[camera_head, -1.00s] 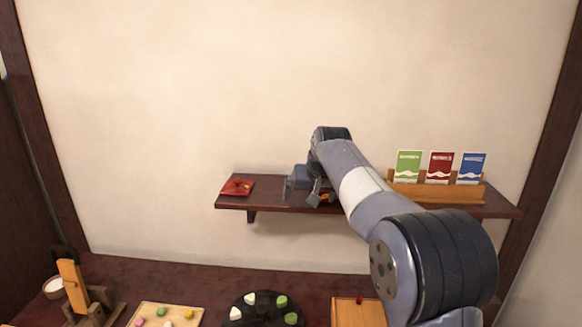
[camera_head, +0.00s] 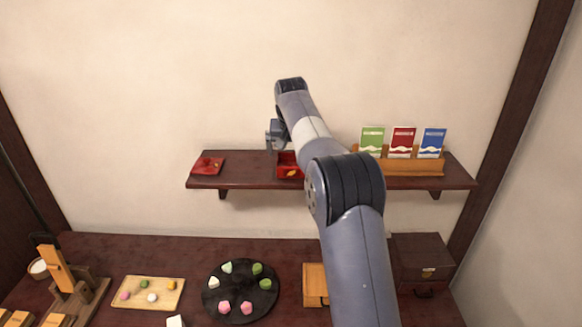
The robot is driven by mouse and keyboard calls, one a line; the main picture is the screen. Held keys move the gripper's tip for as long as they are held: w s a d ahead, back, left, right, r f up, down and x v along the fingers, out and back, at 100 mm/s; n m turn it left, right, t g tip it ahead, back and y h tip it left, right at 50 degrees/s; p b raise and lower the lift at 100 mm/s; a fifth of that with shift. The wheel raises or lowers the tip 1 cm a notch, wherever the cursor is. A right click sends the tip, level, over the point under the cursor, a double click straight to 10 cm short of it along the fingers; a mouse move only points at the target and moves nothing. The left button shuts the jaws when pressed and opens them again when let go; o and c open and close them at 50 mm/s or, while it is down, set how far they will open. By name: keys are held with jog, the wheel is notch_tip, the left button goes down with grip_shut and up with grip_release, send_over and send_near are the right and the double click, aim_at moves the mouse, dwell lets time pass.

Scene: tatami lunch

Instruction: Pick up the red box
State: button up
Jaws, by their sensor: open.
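The red box (camera_head: 286,170) sits on the dark wall shelf (camera_head: 240,178), left of its middle, with a small gold mark on its front. My arm covers part of its right side. My gripper (camera_head: 275,145) is open, just above the box's back left, close to the wall. The arm hides much of the gripper, so I cannot tell whether it touches the box.
A flat red piece (camera_head: 207,166) lies at the shelf's left end. A wooden holder (camera_head: 400,168) with green, red and blue packets stands on the right. Below, the table holds a black round plate (camera_head: 240,291), a wooden tray (camera_head: 164,304) and a dark chest (camera_head: 422,258).

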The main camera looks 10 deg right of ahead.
aim_at(292, 160)
jog(key=x, duration=0.3)
jog(key=p+x, duration=0.1)
jog(key=x, duration=0.1)
jog(key=shift+s+f, duration=0.15)
jog(key=shift+s, duration=0.25)
jog(key=shift+c, duration=0.4)
jog(key=c, duration=0.8)
jog(key=shift+c, duration=0.2)
